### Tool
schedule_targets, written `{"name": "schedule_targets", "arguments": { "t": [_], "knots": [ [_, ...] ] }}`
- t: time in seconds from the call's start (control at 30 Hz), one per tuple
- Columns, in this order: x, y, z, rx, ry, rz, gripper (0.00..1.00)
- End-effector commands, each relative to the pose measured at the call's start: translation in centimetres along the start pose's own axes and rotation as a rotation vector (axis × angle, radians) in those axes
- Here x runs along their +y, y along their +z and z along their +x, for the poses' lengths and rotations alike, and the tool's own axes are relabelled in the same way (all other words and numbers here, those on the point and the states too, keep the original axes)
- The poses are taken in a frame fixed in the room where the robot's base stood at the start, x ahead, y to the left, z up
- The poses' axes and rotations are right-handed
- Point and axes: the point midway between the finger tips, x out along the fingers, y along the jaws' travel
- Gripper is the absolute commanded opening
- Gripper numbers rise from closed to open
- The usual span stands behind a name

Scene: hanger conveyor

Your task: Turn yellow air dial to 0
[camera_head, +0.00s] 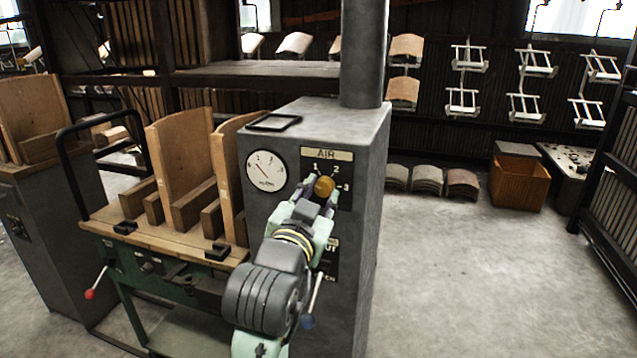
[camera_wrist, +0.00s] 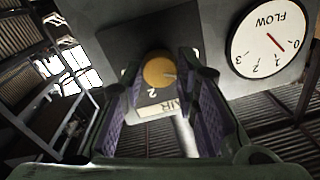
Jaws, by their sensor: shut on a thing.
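The yellow air dial (camera_head: 324,186) is on the front of a grey cabinet, under an AIR label (camera_head: 326,154), with 1, 2 and 3 printed around it. My gripper (camera_head: 319,193) reaches it from the front, its fingers on both sides of the dial. In the wrist view, the dial (camera_wrist: 157,71) is between the purple-padded fingers (camera_wrist: 160,88), and this view is roughly upside down. A light mark on the dial points to the right there. The 2 shows; the 0 is hidden. The FLOW gauge (camera_wrist: 271,42) has its red needle between 0 and 1.
The grey cabinet (camera_head: 370,200) has a dark lower panel partly hidden by my arm. A green bench with a wooden top (camera_head: 215,262) and upright boards stands left. The floor on the right is open.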

Motion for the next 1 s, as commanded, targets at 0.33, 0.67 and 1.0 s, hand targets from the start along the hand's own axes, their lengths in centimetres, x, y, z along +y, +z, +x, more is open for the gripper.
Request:
{"name": "schedule_targets", "arguments": {
  "t": [0.33, 0.67, 1.0],
  "knots": [
    [0.10, -0.36, 0.02, -0.018, 0.000, -0.294, 0.00],
    [0.08, -0.22, 0.00, -0.025, -0.004, -0.460, 0.00],
    [0.12, -0.12, 0.01, -0.026, -0.004, -0.507, 0.00]
  ]
}}
